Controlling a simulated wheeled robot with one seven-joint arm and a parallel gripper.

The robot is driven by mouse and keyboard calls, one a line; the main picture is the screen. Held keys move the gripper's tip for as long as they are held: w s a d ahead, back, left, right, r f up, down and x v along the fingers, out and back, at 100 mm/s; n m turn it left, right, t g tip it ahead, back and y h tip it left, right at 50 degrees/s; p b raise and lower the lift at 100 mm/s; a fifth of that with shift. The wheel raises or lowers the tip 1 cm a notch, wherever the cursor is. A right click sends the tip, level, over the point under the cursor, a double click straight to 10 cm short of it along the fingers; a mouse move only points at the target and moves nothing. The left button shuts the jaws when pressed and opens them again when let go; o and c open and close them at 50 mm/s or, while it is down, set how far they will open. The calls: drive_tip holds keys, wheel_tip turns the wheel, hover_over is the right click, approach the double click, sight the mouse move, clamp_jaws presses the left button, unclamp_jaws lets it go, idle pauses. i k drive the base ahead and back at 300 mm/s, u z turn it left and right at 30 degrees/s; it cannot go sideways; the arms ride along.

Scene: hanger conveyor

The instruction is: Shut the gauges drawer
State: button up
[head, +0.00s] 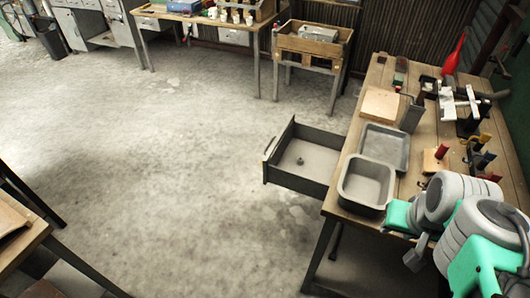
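A dark grey drawer (269,170) stands pulled out from under the left side of the wooden workbench at the right. Its inside is open to view, and a small dark object (300,161) lies on its floor. A handle (269,147) shows on its front panel, which faces left. I cannot read any label that marks it as the gauges drawer. My white, grey and green arm is folded at the lower right, over the workbench and apart from the drawer. I cannot make out my gripper's fingers.
Two grey trays, a near one (345,193) and a far one (404,153), sit on the workbench (428,130) beside the drawer. A wooden board (380,104), clamps and a red bottle (454,54) stand there too. The concrete floor (190,160) left of the drawer is clear.

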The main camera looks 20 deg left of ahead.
sight(312, 158)
drive_tip(key=u, duration=2.3)
drive_tip(key=i, duration=1.6)
drive_tip(key=z, duration=1.05)
drive_tip(key=i, duration=0.4)
drive_tip(key=u, duration=0.7)
